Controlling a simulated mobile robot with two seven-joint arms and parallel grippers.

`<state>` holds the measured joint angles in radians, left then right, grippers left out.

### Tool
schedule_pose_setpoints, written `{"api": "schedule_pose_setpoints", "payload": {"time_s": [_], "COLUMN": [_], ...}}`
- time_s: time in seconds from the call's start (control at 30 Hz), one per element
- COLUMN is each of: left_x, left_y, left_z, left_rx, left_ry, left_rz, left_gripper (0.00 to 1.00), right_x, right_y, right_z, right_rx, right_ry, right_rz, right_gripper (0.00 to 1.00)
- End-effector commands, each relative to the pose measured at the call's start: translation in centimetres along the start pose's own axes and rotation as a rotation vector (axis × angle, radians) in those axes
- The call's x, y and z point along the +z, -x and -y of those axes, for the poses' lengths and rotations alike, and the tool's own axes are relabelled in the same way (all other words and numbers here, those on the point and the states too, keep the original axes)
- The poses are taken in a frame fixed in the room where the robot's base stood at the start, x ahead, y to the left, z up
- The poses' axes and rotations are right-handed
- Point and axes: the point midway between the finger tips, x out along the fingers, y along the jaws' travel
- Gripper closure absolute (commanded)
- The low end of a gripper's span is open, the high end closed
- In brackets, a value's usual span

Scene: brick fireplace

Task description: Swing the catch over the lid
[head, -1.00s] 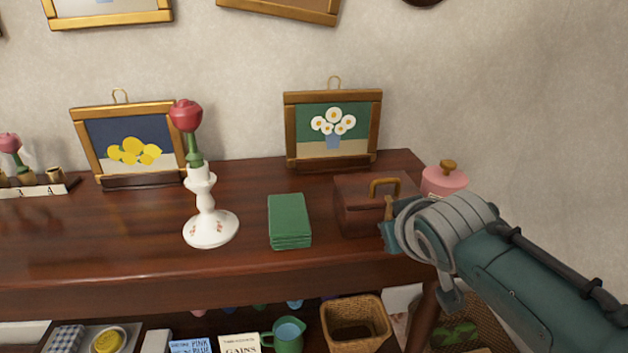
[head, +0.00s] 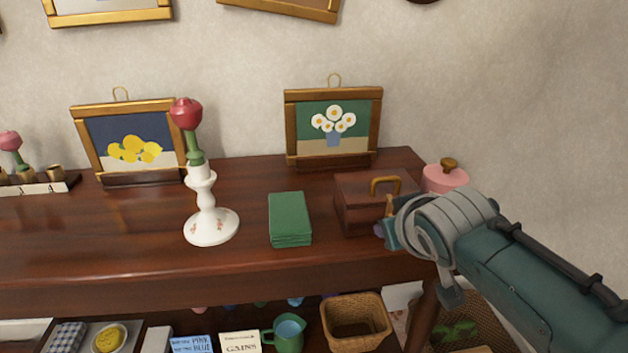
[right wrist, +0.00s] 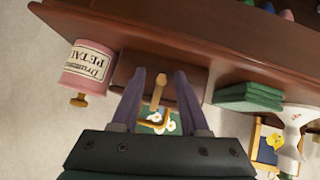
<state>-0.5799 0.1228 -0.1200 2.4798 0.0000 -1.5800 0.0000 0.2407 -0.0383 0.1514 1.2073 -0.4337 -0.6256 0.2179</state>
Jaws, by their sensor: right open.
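A dark brown wooden box (head: 357,207) with a brass lid handle (head: 384,183) stands at the right end of the dresser top; its lid looks down. It also shows in the right wrist view (right wrist: 196,78). A light wooden catch (right wrist: 158,92) is at the box's front edge and sticks up towards the handle. It is partly visible in the head view (head: 389,205). My right gripper (right wrist: 160,72) is open, with one purple finger on each side of the catch, apart from it. In the head view my right gripper (head: 381,231) hides the box's right front. My left gripper is out of view.
A pink lidded pot (head: 445,179) stands right of the box, close to my arm. Green books (head: 290,219) lie left of it, then a white candlestick (head: 206,217) with a red flower. A daisy picture (head: 334,127) stands behind. The shelf below holds a basket (head: 354,320).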

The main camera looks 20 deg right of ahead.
Motion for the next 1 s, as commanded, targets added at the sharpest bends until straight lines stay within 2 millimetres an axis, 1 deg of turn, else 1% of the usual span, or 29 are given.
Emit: {"api": "schedule_pose_setpoints", "payload": {"time_s": [0.17,0.3,0.4,0.53,0.7,1.0], "left_x": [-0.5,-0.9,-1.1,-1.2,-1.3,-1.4], "left_y": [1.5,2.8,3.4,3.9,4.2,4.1], "left_z": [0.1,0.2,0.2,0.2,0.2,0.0], "left_rx": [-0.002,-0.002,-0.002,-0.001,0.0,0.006], "left_ry": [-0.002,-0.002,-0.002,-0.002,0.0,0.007], "left_rz": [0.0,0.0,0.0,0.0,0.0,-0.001], "left_gripper": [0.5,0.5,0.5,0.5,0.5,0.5], "right_x": [-0.3,-0.3,-0.2,-0.2,-0.1,0.0], "right_y": [2.3,5.0,6.8,8.6,9.7,9.8], "right_z": [0.0,0.0,0.0,0.0,0.0,0.0], "right_rx": [-0.002,-0.002,-0.002,-0.001,-0.001,-0.001], "right_ry": [0.0,-0.001,0.0,-0.001,0.001,0.001], "right_rz": [0.0,0.0,0.0,0.0,0.001,0.0], "right_gripper": [0.55,0.55,0.55,0.55,0.55,0.55]}}
